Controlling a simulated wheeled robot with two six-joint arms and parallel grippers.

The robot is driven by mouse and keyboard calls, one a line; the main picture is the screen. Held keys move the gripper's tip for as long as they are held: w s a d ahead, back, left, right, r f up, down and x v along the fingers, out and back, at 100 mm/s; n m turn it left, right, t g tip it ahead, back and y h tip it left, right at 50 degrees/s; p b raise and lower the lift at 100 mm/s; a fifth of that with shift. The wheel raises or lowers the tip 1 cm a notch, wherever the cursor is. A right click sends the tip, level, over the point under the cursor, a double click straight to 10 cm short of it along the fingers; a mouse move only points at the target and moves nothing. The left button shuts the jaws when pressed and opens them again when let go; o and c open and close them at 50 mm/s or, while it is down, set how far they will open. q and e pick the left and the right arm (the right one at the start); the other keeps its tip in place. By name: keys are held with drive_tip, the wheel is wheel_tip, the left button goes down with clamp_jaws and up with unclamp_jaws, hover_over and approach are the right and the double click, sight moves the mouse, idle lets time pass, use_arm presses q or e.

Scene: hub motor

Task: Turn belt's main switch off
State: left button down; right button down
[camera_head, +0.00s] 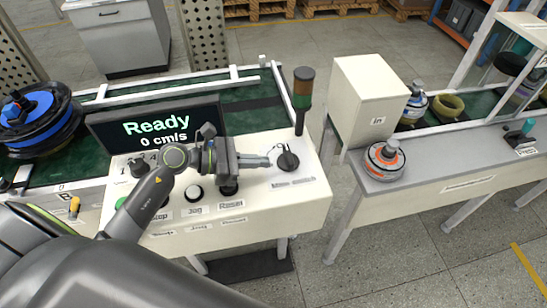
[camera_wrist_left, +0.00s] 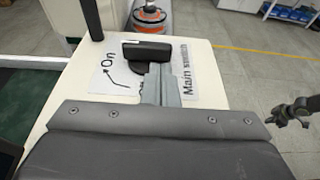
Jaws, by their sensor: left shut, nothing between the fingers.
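The main switch (camera_head: 288,160) is a black rotary knob at the right end of the white control panel (camera_head: 262,196). In the left wrist view the knob (camera_wrist_left: 147,52) has its handle lying crosswise, with an "On" label and arrow to its left and "Main switch" lettering to its right. My left gripper (camera_head: 268,162) is shut and empty, its fingertips beside the knob. In the left wrist view its fingers (camera_wrist_left: 160,76) reach the knob's near side and partly cover it; I cannot tell whether they touch. A dark shape at the right edge, perhaps my right gripper (camera_wrist_left: 290,112), is unclear.
A display (camera_head: 156,128) reads "Ready 0 cm/s" behind the panel buttons. A signal tower (camera_head: 303,88) stands behind the knob. A white box (camera_head: 368,95) and an orange-topped motor part (camera_head: 384,160) are on the right-hand table. A blue-black wheel (camera_head: 38,115) sits at left.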

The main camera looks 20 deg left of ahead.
sight(287, 162)
use_arm(q)
drive_tip(key=shift+p+x, duration=0.55)
drive_tip(key=shift+x, duration=1.55)
drive_tip(key=shift+a, duration=0.1)
